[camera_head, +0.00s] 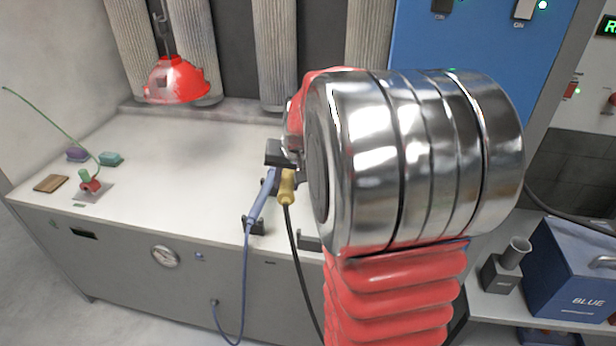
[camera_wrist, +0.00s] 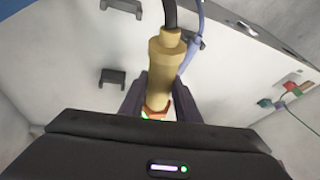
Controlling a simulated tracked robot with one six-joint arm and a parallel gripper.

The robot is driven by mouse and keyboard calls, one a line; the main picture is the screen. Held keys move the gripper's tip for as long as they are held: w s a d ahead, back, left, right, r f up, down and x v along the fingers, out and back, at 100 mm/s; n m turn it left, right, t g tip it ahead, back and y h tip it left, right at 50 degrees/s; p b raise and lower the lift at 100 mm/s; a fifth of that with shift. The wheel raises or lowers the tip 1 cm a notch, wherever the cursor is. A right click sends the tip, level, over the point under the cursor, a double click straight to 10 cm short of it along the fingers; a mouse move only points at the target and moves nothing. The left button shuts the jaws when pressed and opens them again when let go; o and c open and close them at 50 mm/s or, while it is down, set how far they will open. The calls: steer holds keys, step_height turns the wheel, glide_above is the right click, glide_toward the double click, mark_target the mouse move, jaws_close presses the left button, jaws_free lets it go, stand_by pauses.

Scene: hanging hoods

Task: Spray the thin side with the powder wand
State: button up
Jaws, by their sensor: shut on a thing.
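A glossy red hood (camera_head: 176,82) hangs from a dark hook over the back left of the white bench. Paler patches show on its red surface; I cannot tell how thick the coat is on each side. My gripper (camera_head: 284,160) is shut on a yellow wand (camera_head: 287,188), well to the right of the hood and low over the bench's front part. In the wrist view the yellow wand (camera_wrist: 164,75) sits between the dark fingers, its black hose leading away.
An empty bracket (camera_head: 308,240) is on the bench front; the wrist view shows another dark bracket (camera_wrist: 122,5). Ribbed pillars (camera_head: 273,50) stand behind. Small blocks, a brown pad (camera_head: 51,183) and a red-and-green clamp (camera_head: 89,182) lie at the left. A blue box (camera_head: 570,272) stands right.

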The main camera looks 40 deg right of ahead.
steer(key=w+a+f+n+y, duration=0.1)
steer(key=w+a+n, duration=0.1)
steer(key=a, duration=0.6)
steer(key=w+a+f+n+y, duration=0.1)
steer(key=w+a+f+n, duration=0.1)
steer(key=a, duration=0.7)
steer(key=w+a+f+n+y, duration=0.1)
steer(key=w+a+n, duration=0.3)
steer(key=a, duration=0.5)
steer(key=shift+w+f+n+y, duration=0.15)
steer(key=shift+n+y, duration=0.15)
steer(key=shift+n, duration=0.1)
